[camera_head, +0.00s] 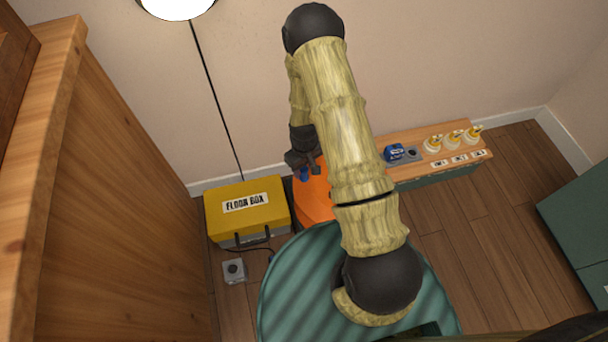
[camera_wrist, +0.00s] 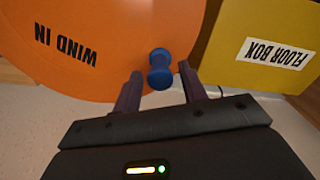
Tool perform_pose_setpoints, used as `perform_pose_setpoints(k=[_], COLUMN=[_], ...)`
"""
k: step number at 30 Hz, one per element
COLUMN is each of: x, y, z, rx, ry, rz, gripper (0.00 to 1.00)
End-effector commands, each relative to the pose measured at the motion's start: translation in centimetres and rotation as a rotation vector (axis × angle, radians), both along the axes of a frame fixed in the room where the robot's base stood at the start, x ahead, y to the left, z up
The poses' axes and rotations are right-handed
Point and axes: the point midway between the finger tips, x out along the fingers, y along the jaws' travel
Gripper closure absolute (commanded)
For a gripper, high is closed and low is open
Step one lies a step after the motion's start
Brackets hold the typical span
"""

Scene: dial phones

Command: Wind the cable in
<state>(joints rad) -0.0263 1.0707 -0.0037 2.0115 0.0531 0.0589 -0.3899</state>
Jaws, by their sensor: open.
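An orange round reel (camera_head: 313,200) stands beside the yellow floor box, partly hidden behind my arm. In the wrist view the orange face (camera_wrist: 90,25) bears the words "WIND IN". A blue knob (camera_wrist: 160,69) sticks out near its edge; it also shows in the head view (camera_head: 304,174). My gripper (camera_wrist: 160,72) is open, with one dark finger on either side of the knob. I cannot tell whether either finger touches it. In the head view my gripper (camera_head: 302,162) is at the knob. A short black cable (camera_head: 262,250) shows at the front of the floor box.
The yellow floor box (camera_head: 247,205) is left of the reel, with a small grey floor unit (camera_head: 235,270) before it. A wooden shelf (camera_head: 430,150) with bottles is to the right. A green ribbed round surface (camera_head: 300,285) lies below my arm. A wooden cabinet (camera_head: 120,200) is left.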

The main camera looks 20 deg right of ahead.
Motion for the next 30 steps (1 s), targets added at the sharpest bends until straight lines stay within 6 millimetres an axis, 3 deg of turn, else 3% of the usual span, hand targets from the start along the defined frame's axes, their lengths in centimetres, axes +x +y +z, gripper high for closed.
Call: perform_pose_setpoints(k=[1,5,15,16,22,30], x=[0.0,-0.1,0.0,0.0,0.0,-0.2], y=[0.0,0.0,0.0,0.0,0.0,-0.3], z=[-1.2,-2.5,-2.8,-2.8,-2.8,-2.7], rx=[0.001,0.0,0.0,0.0,0.0,0.0], ry=[0.001,0.002,0.0,0.0,0.0,0.001], rz=[0.0,0.0,0.0,0.0,0.0,0.005], gripper=[0.58,0.58,0.58,0.6,0.99,1.0])
